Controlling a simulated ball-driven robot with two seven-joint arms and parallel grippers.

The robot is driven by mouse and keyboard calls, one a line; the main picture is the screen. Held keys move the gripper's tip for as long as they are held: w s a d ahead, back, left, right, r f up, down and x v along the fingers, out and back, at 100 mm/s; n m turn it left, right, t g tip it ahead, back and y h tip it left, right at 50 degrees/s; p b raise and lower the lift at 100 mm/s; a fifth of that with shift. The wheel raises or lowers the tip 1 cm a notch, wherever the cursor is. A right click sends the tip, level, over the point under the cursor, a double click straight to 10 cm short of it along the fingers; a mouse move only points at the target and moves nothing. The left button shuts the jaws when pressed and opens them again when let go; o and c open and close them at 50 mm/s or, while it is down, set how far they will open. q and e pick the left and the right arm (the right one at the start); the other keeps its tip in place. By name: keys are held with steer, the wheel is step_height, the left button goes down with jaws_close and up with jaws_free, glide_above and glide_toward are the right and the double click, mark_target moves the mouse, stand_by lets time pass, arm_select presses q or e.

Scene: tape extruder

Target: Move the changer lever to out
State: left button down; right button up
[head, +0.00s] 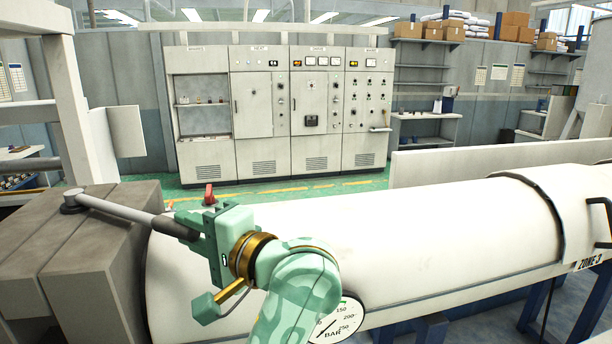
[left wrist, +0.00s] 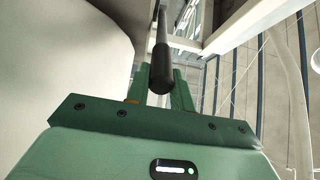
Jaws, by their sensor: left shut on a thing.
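The changer lever (head: 118,211) is a grey metal rod with a dark grip. It runs from a round pivot on top of the brown-grey block (head: 60,240) towards the right, over the near end of the white barrel (head: 430,225). My left gripper (head: 190,226) is green and shut on the lever's dark handle (head: 170,226). In the left wrist view the handle (left wrist: 161,70) lies between the green fingers (left wrist: 160,92), and the rod runs away behind it. The fingers partly hide the handle's end in the head view. My right gripper is not in view.
A pressure gauge (head: 338,318) marked BAR sits on the barrel near my left forearm. A red knob (head: 209,195) stands just behind the gripper. A pale post (head: 75,110) rises behind the block. Control cabinets (head: 285,115) stand farther back across green floor.

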arm_select(q)
steer(key=shift+w+d+f, duration=0.15)
steer(key=shift+w+d, duration=0.2)
steer(key=c, duration=1.5)
jaws_free()
steer(key=shift+w+h, duration=0.15)
steer(key=shift+h, duration=0.15)
steer(key=o, duration=0.4)
steer(key=shift+d, duration=0.2)
steer(key=shift+c, duration=0.2)
